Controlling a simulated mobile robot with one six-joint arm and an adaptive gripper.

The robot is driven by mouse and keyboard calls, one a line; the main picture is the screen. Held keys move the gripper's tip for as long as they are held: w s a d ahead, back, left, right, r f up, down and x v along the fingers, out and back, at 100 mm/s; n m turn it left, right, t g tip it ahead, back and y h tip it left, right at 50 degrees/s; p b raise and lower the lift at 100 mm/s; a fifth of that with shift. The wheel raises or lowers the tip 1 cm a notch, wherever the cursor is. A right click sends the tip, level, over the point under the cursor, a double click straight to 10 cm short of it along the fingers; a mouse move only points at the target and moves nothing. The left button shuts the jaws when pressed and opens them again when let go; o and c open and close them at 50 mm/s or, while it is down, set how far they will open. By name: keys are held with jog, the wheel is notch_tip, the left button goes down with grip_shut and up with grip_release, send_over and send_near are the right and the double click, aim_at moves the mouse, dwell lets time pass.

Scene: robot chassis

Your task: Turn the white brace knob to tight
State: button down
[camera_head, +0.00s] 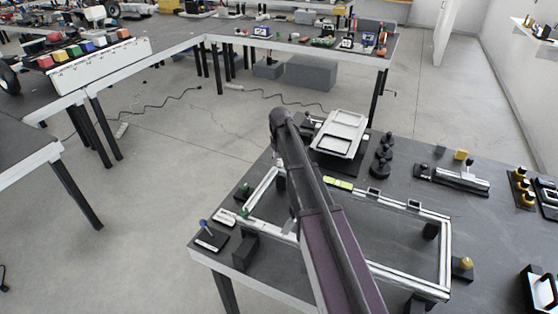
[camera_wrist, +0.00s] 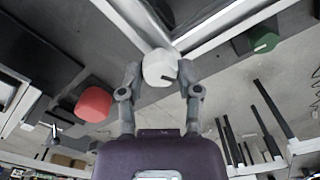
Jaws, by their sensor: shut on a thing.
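The white brace knob (camera_wrist: 158,66) is in the upper middle of the wrist view, with a dark mark on its right side. My gripper (camera_wrist: 159,72) has one finger on each side of it and is shut on it. The knob sits at a corner of the pale metal frame (camera_wrist: 222,22). In the head view, the frame (camera_head: 410,208) lies on the dark table, and my arm crosses over it. There my arm hides the white knob and my gripper.
A red knob (camera_wrist: 94,104) is left of my gripper, and a green knob (camera_wrist: 264,40) is to the right. In the head view, a blue knob (camera_head: 203,223) stands at the table's near left corner, and a yellow knob (camera_head: 465,263) is at the frame's right. A white tray (camera_head: 341,133) lies behind.

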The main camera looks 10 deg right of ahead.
jog(key=m, duration=0.4)
jog(key=shift+d+m, duration=0.1)
jog(key=shift+m, duration=0.2)
jog(key=m, duration=0.4)
jog(key=shift+m, duration=0.3)
jog(key=m, duration=0.4)
jog(key=shift+m, duration=2.2)
jog(key=shift+c, duration=1.5)
grip_release()
